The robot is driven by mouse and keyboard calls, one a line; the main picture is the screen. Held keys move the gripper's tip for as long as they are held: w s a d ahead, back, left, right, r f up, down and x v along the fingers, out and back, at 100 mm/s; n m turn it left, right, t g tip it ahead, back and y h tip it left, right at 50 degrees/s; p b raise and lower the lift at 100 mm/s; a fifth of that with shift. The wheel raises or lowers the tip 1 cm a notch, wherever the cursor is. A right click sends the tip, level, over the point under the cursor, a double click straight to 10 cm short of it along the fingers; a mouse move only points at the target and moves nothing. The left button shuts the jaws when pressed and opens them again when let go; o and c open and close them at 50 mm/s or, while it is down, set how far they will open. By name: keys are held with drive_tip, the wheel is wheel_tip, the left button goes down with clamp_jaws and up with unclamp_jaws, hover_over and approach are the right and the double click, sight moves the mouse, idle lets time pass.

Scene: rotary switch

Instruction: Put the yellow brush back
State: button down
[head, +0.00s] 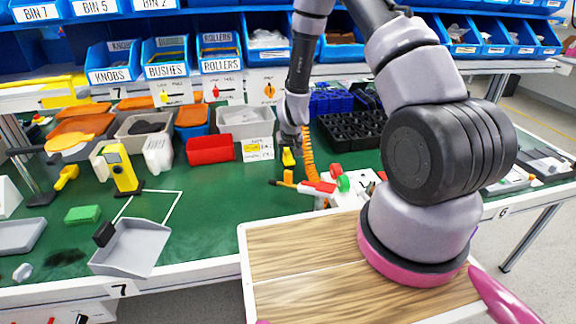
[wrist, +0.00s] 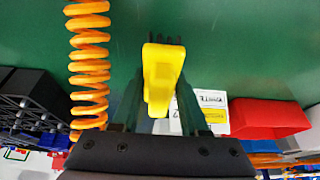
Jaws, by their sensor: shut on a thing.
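The yellow brush (wrist: 160,75) is between the fingers of my gripper (wrist: 155,105) in the wrist view, with dark bristles just showing at its far end. In the head view my gripper (head: 289,146) is over the green bench top, shut on the yellow brush (head: 288,158), which is small there. A white card with a yellow picture (head: 258,149) stands just left of my gripper. It also shows in the wrist view (wrist: 212,108), partly hidden behind a finger. I cannot tell whether the brush touches the bench.
An orange coiled hose (head: 308,155) hangs close to the right of my gripper. A red bin (head: 211,149) and a grey bin (head: 245,121) are to its left and behind. A grey dustpan (head: 132,248) is front left, near clear green bench.

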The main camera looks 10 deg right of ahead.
drive_tip(key=shift+f, duration=1.85)
drive_tip(key=shift+c, duration=2.1)
unclamp_jaws()
drive_tip(key=shift+f, duration=0.15)
drive_tip(key=v, duration=1.2)
drive_tip(key=shift+r, duration=0.3)
